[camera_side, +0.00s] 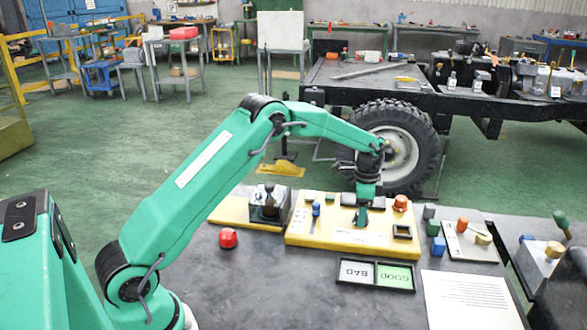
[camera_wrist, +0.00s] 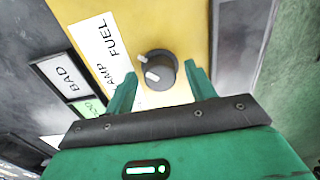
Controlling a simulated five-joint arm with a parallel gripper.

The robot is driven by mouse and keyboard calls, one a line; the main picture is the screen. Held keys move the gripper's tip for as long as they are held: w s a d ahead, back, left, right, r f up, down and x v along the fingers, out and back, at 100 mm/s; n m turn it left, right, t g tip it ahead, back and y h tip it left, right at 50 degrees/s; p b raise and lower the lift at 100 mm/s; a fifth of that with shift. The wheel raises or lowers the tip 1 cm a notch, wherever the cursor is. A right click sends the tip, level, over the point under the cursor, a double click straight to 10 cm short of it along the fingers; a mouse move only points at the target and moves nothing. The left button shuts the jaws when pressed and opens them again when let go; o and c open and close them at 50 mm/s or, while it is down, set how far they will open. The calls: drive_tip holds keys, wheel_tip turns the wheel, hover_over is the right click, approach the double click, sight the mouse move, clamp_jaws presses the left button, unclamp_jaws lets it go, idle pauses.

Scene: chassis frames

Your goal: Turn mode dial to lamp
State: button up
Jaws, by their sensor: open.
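In the wrist view a round black dial (camera_wrist: 160,70) with white marks on its face sits on a yellow panel (camera_wrist: 185,20). A white label strip (camera_wrist: 113,55) beside it reads FUEL, and below that letters ending in "AMP", partly hidden by a finger. The white marks are on the dial's label side; I cannot tell which word they point to. My gripper (camera_wrist: 160,88) is open, with one green finger on each side of the dial; contact is not clear. In the side view my gripper (camera_side: 362,217) points down over the yellow panel (camera_side: 300,238), hiding the dial.
On the panel are a blue-handled lever (camera_side: 316,209) and an orange knob (camera_side: 401,203). A BAD/GOOD tray (camera_side: 375,289) lies in front.

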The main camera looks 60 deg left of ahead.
drive_tip(key=c, duration=1)
drive_tip(key=shift+o, duration=0.2)
drive_tip(key=shift+n, duration=0.4)
drive_tip(key=n, duration=0.3)
drive_tip(key=shift+r, duration=0.1)
drive_tip(key=shift+n, duration=2.5)
drive_tip(key=o, duration=1)
drive_tip(key=shift+c, duration=0.2)
